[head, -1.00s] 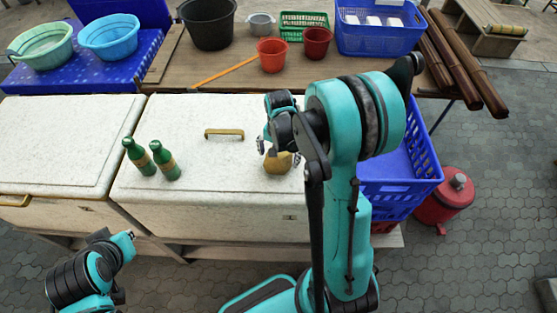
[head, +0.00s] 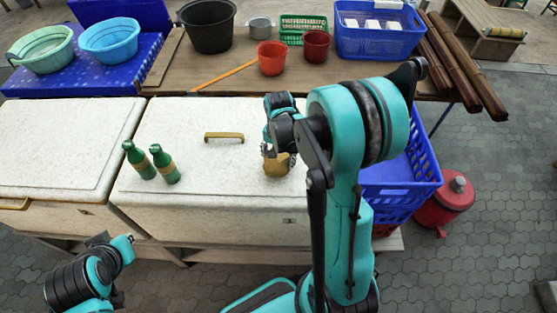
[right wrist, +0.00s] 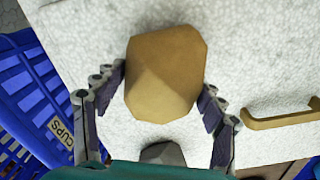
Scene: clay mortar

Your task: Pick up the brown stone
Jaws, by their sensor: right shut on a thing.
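The brown stone (head: 277,165) is a faceted tan lump over the white lid of the right-hand chest, right of the brass handle. It also shows large in the right wrist view (right wrist: 166,75). My right gripper (head: 279,154) comes down over it and is shut on it, one finger against each side in the right wrist view (right wrist: 165,88). I cannot tell whether the stone touches the lid. Of my left arm only links show at the lower left of the head view; its gripper fingers are not visible.
Two green bottles (head: 152,163) stand left on the white lid (head: 225,185). The brass handle (head: 224,136) rises behind them. A blue crate (head: 408,180) is beside the chest on the right. A small grey object (right wrist: 163,153) lies below the stone in the wrist view.

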